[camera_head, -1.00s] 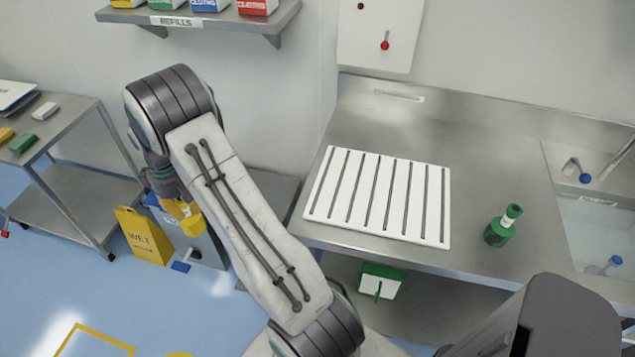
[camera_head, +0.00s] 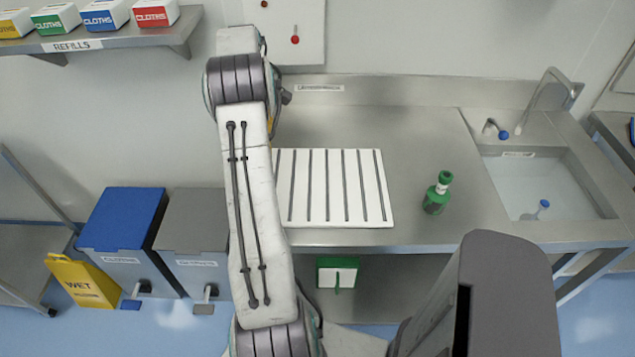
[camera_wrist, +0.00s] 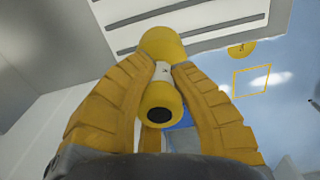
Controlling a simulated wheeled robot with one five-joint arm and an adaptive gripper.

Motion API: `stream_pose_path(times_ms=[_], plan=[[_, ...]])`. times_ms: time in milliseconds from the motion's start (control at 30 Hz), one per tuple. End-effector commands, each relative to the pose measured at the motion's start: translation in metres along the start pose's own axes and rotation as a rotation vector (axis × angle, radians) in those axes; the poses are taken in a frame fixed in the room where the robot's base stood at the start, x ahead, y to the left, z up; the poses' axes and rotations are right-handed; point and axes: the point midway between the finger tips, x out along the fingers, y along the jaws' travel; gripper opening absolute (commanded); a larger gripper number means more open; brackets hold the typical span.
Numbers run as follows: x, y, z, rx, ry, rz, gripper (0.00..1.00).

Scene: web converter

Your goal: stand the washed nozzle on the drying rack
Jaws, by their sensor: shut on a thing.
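The nozzle (camera_wrist: 162,45) is yellow with a white middle band and a dark round opening at its near end. My gripper (camera_wrist: 163,72) has ribbed yellow fingers shut on it around the middle in the wrist view. The drying rack (camera_head: 335,185) is a white board with dark parallel slots, flat on the steel counter. Its slotted surface (camera_wrist: 180,20) also shows beyond the nozzle in the wrist view. In the head view my arm hides the rack's left edge and nearly all of my gripper; the nozzle cannot be made out there.
A green bottle (camera_head: 437,196) stands on the counter right of the rack. The sink (camera_head: 515,185) at the right holds a small blue-topped item (camera_head: 542,206). A wall panel (camera_head: 295,45) hangs behind the counter. The counter between rack and sink is otherwise clear.

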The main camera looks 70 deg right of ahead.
Motion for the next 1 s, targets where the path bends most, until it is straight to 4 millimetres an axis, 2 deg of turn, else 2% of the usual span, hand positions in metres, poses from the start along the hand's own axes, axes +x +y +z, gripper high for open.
stream_pose_path(times_ms=[33,200,400,500,600,733,867,1000], plan=[[-0.005,0.007,0.027,-0.002,0.0,0.004,0.0],[-0.022,0.017,0.105,-0.047,-0.001,0.004,0.0],[-0.04,0.013,0.186,-0.096,-0.002,0.005,0.0],[-0.047,0.007,0.219,-0.118,-0.003,0.005,0.0],[-0.053,0.001,0.244,-0.135,-0.003,0.005,0.0],[-0.059,-0.006,0.267,-0.152,-0.004,0.005,0.0],[-0.061,-0.011,0.279,-0.163,-0.003,0.004,0.0],[-0.058,-0.016,0.278,-0.169,-0.003,0.004,0.0]])
